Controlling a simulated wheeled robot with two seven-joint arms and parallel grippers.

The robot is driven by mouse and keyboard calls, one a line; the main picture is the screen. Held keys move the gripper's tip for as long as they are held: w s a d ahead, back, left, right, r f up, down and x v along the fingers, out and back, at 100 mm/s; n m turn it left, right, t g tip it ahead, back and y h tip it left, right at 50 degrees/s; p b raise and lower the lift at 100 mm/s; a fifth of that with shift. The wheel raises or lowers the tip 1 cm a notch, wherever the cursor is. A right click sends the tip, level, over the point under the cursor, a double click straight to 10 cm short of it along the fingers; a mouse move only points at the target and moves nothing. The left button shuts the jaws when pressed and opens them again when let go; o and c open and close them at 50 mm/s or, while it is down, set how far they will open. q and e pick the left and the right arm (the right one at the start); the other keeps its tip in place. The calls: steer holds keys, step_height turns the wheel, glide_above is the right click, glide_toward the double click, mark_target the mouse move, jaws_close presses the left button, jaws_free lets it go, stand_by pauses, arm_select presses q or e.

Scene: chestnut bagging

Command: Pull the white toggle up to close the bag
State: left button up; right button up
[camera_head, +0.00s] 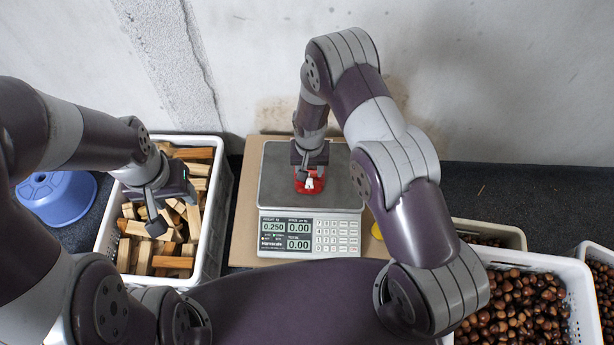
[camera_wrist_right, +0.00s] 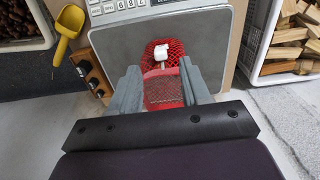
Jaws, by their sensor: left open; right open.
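A red mesh bag (camera_head: 313,188) lies on the grey pan of the scale (camera_head: 282,192), partly hidden under my right gripper. In the right wrist view the bag (camera_wrist_right: 166,92) lies between and beyond the open fingers of my right gripper (camera_wrist_right: 160,82). The white toggle (camera_wrist_right: 163,54) sits on the bag's far part in that view, beyond the fingertips and not gripped. The toggle shows as a small white spot (camera_head: 309,184) in the head view. My right gripper (camera_head: 308,175) is above the pan. My left gripper (camera_head: 172,210) is open above the crate of wood, away from the bag.
The scale stands on a brown board; its display (camera_head: 285,236) reads 0.250. Chestnut crates (camera_head: 580,290) are at the right. A yellow scoop (camera_wrist_right: 69,22) lies beside the scale.

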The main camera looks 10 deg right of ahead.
mark_target(309, 182)
step_height(309, 182, down, 6)
steer(key=shift+f, duration=0.15)
jaws_close()
stand_by(0.3)
